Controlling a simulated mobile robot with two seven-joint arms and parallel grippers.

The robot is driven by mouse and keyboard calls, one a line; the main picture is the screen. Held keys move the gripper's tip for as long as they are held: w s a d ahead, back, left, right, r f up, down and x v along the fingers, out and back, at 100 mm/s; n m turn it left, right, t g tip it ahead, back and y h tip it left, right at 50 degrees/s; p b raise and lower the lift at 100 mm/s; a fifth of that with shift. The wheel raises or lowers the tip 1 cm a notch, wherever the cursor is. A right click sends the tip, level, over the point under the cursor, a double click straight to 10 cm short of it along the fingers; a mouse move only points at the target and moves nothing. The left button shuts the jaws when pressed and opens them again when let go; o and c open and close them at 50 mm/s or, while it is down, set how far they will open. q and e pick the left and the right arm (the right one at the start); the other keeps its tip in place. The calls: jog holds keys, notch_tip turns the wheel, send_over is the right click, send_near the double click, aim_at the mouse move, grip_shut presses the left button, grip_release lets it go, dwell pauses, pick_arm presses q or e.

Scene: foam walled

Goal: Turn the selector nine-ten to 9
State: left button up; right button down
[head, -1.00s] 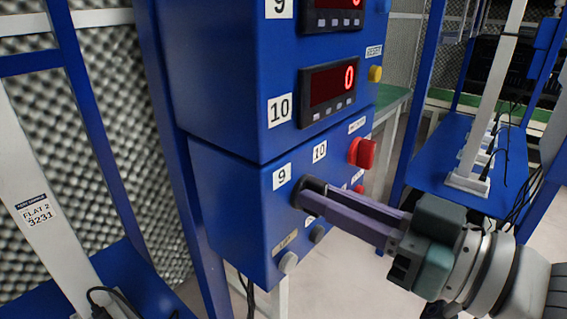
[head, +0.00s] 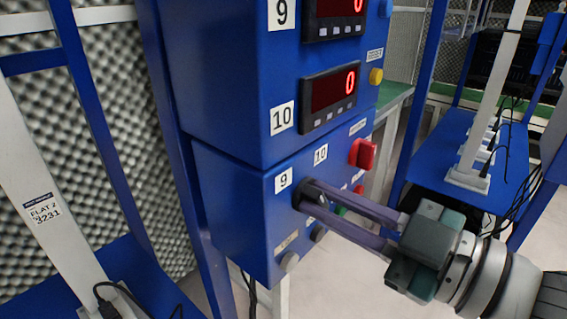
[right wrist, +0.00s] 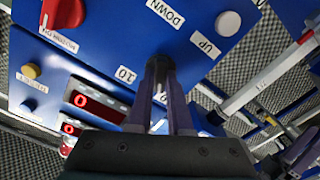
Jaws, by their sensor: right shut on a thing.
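The selector nine-ten is a black knob (head: 303,190) on the front of the lower blue box, below the labels 9 (head: 284,181) and 10 (head: 320,154). My right gripper (head: 307,194) is shut on it, with its two long purple fingers reaching in from the right. In the right wrist view the black knob (right wrist: 160,66) shows between the fingertips, beside the label 10 (right wrist: 126,75). The fingers cover much of the knob, and I cannot read which way it points. My left gripper is not in view.
A red switch (head: 362,154) sits right of the selector. A green button (head: 341,211) is just behind the fingers, and grey buttons (head: 290,262) are below. Above is a display reading 0 (head: 330,97). A blue bench (head: 450,150) stands at the right.

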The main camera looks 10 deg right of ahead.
dwell(0.4)
jog(key=c, duration=0.8)
grip_release()
jog(key=shift+c, duration=0.2)
jog(key=p+v, duration=0.1)
jog(key=v, duration=0.9)
